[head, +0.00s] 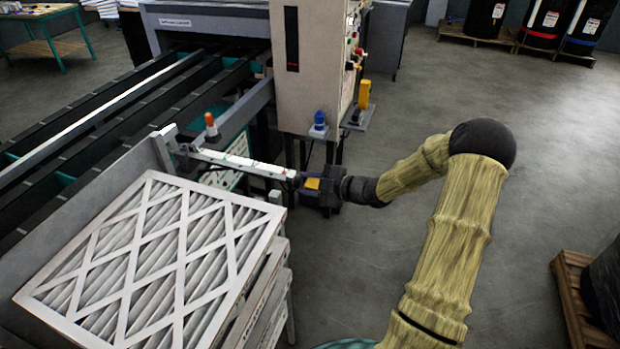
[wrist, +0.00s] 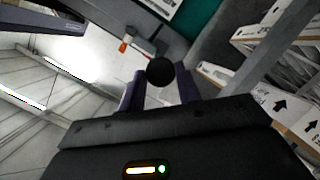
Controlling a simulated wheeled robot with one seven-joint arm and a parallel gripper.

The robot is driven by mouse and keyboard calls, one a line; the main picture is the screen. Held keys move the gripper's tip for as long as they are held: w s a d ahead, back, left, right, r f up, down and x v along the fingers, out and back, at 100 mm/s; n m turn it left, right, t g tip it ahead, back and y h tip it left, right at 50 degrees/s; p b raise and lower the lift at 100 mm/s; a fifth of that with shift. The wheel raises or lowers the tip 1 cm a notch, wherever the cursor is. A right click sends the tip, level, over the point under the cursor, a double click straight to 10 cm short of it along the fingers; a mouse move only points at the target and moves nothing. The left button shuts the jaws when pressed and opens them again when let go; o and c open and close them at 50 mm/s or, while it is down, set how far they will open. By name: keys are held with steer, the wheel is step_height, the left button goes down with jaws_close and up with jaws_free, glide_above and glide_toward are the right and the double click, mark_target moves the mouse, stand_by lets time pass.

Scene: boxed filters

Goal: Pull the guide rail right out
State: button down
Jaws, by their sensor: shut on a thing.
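The guide rail (head: 236,162) is a pale, slim bar. In the head view it runs from a bracket (head: 166,148) beside the conveyor, along the back of the filter stack, to my gripper. My gripper (head: 300,181) is at the rail's right end. In the wrist view a round black knob (wrist: 160,70) sits between the two purple fingers of my gripper (wrist: 160,88), which is shut on it. The knob hides much of the rail behind it. How far the rail sits in its bracket cannot be told.
A stack of boxed filters (head: 150,262) stands in front of the rail. An orange-topped knob (head: 210,124) stands up just behind it. A beige control cabinet (head: 312,70) rises behind my gripper. Open grey floor (head: 530,160) lies to the right, with a pallet (head: 575,300) at the edge.

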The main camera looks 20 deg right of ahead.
steer(key=shift+s+d+f, duration=0.1)
steer(key=shift+d, duration=0.05)
steer(key=c, duration=1.3)
jaws_free()
steer(key=o, duration=0.3)
steer(key=shift+s+d, duration=0.1)
steer(key=shift+s, duration=0.05)
steer(key=v, duration=1.7)
steer(key=shift+b, duration=0.45)
